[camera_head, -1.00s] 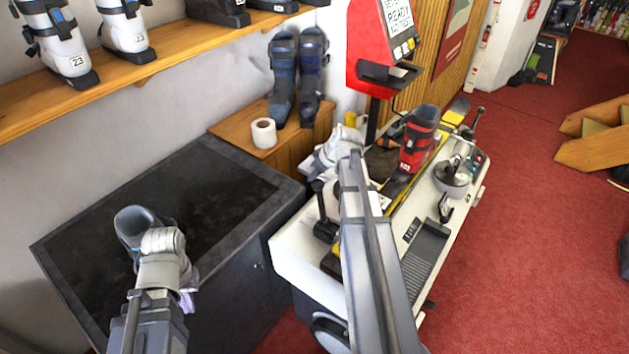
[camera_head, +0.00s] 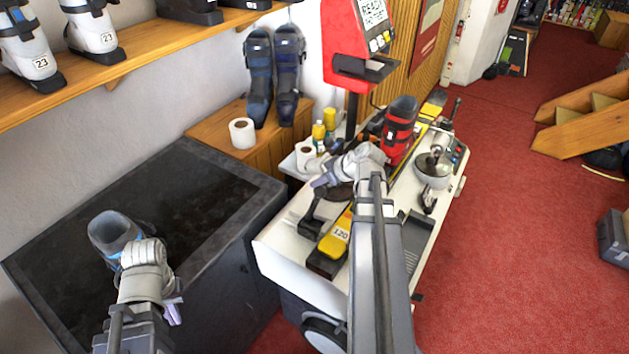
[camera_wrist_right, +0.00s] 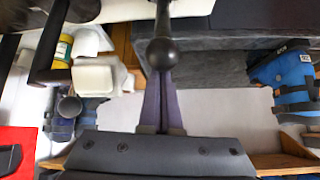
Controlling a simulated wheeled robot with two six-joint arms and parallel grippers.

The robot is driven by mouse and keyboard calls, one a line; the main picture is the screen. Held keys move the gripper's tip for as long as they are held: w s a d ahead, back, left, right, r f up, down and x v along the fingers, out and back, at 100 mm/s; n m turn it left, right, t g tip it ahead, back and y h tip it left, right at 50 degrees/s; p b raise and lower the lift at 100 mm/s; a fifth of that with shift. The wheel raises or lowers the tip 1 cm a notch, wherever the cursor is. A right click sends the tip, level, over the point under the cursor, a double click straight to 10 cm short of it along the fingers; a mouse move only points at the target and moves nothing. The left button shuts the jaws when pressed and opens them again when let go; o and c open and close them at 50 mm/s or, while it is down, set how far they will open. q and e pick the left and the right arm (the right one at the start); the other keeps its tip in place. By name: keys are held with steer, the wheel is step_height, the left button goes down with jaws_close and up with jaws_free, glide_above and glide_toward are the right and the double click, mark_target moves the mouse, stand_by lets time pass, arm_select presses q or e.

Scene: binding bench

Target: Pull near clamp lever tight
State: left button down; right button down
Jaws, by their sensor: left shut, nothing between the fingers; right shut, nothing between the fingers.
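The near clamp (camera_head: 308,222) is black and stands at the near end of the white bench, beside a yellow block marked 120 (camera_head: 335,240). Its lever is mostly hidden by my right gripper in the head view. In the right wrist view a black lever with a round knob (camera_wrist_right: 163,53) stands right at the fingertips of my right gripper (camera_wrist_right: 163,95). The fingers are shut with nothing between them; I cannot tell if they touch the knob. In the head view this gripper (camera_head: 319,182) is over the clamp. My left gripper (camera_head: 172,313) is shut and empty, low by the dark bench.
A grey-blue boot (camera_head: 112,232) stands on the dark workbench (camera_head: 225,215) at left. A red boot (camera_head: 400,130) stands farther along the white bench (camera_head: 285,255). A red display unit (camera_head: 345,60), bottles and paper rolls (camera_head: 242,133) are behind. Red carpet (camera_head: 520,230) is open at right.

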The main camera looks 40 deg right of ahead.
steer(key=shift+s+f, duration=0.15)
steer(key=shift+s, duration=0.1)
stand_by(0.3)
steer(key=s+d+r+p, duration=0.2)
steer(key=s+r+p, duration=0.2)
steer(key=r+p, duration=0.4)
steer(key=shift+r, duration=0.25)
stand_by(0.4)
steer(key=s+a+f+g+h+b, duration=0.1)
steer(key=a+f+b, duration=0.3)
steer(key=a, duration=0.8)
steer(key=s+a+f+n+g+h+b, duration=0.1)
steer(key=s+a+f+g+b, duration=0.3)
steer(key=a+f, duration=0.4)
steer(key=s+a+f+g+h+b, duration=0.2)
steer(key=a+f, duration=0.4)
steer(key=a, duration=1.2)
steer(key=g+b, duration=0.1)
steer(key=b, duration=0.1)
steer(key=shift+s+f+b, duration=0.2)
steer(key=shift+s+b, duration=0.15)
steer(key=shift+s, duration=0.05)
